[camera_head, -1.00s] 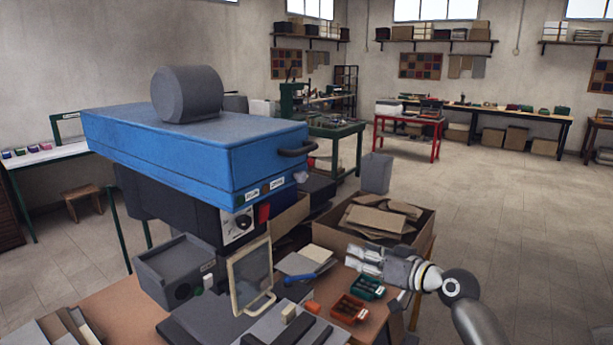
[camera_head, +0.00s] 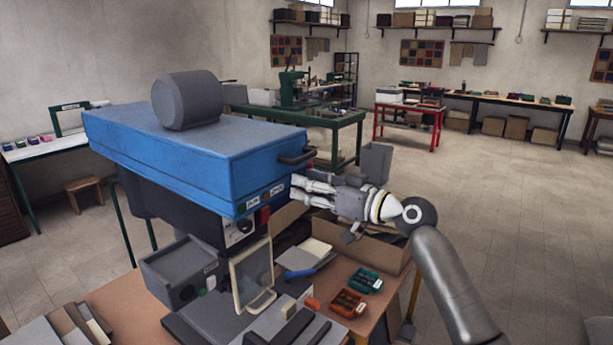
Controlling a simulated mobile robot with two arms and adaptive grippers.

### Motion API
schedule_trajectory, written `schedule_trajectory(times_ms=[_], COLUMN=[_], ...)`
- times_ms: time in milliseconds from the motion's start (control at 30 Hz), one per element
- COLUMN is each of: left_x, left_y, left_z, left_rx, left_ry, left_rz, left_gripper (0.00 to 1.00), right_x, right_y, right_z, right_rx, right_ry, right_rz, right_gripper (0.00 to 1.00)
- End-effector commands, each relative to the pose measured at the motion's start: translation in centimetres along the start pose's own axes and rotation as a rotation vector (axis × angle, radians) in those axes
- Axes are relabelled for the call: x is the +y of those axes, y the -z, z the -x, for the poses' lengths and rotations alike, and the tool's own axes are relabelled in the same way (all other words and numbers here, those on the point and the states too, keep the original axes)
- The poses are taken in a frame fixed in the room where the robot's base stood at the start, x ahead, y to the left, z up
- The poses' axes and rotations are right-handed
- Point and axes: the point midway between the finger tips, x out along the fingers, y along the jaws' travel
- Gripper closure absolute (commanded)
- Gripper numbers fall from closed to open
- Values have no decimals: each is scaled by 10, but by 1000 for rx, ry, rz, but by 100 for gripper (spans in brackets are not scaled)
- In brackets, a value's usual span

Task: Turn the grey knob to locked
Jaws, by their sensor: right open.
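The blue machine head (camera_head: 200,150) fills the left middle, with a large grey cylinder (camera_head: 187,100) on top. Its front edge carries small green and orange labels (camera_head: 265,199); I cannot read them. A small light grey knob-like part showed earlier at the right end of these labels; my right gripper now covers that spot. Below is a white plate with a dark dial (camera_head: 238,231). My right gripper (camera_head: 296,188) is open, its fingertips at the head's right front corner. I cannot tell whether they touch it. My left gripper is not in view.
A dark handle (camera_head: 297,156) juts out just above my right gripper. A cardboard box (camera_head: 366,252) stands below it. A clear framed guard (camera_head: 252,273), a grey control box (camera_head: 182,272), an orange tray (camera_head: 348,303) and a green tray (camera_head: 366,281) are on the bench.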

Motion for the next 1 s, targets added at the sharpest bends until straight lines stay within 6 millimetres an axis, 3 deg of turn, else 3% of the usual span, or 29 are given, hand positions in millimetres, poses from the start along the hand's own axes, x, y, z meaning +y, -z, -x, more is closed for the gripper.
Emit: schedule_trajectory(times_ms=[133,433,800,1000], left_x=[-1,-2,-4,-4], left_y=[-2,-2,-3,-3], left_z=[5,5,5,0], left_rx=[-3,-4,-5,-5], left_ry=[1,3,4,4], left_rz=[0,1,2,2], left_gripper=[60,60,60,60], right_x=[0,0,0,1], right_y=[1,-1,-1,-2], right_z=[-10,-11,-11,-11], right_rx=[1,0,0,0], right_ry=[-1,-1,-1,-1], right_rz=[-1,0,0,10], right_gripper=[56,56,100,100])
